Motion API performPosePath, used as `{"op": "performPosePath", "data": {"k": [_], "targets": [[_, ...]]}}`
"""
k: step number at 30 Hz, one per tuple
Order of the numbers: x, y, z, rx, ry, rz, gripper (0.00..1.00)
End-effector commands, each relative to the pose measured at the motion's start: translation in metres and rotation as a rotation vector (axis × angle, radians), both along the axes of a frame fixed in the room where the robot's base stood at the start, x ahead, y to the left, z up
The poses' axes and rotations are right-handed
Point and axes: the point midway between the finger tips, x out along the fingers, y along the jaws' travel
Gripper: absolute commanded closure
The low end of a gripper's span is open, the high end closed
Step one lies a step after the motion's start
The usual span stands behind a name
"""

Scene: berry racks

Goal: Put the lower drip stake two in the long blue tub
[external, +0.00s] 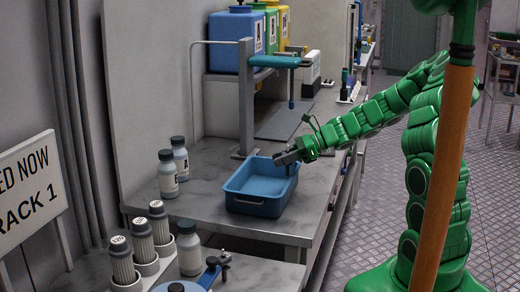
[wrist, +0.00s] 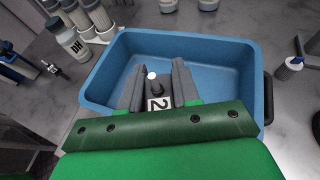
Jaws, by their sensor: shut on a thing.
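The long blue tub (external: 252,208) sits on the grey bench in the external view, with its open top up. It fills the middle of the wrist view (wrist: 222,48), and its floor looks bare where I can see it. My gripper (external: 286,157) is at the tub's far right rim, over the opening. In the wrist view my gripper (wrist: 157,76) is shut on the drip stake (wrist: 158,103), a small dark piece with a white tip and a white label marked 2. The stake's lower part is hidden, and I cannot tell whether it touches the tub.
White bottles with dark caps (external: 166,175) stand left of the tub. A rack of capped tubes (external: 143,242) is at the front left. A blue-topped stand (external: 246,95) rises behind the tub. A pH bottle (wrist: 66,37) shows in the wrist view.

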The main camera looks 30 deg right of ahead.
Motion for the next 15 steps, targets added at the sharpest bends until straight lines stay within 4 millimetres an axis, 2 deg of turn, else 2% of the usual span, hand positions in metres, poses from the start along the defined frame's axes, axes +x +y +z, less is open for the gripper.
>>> {"op": "performPosePath", "data": {"k": [10,15], "targets": [[0.010,0.002,-0.012,0.001,-0.001,-0.001,0.97],[0.011,0.002,-0.030,0.002,0.002,-0.001,0.97]]}}
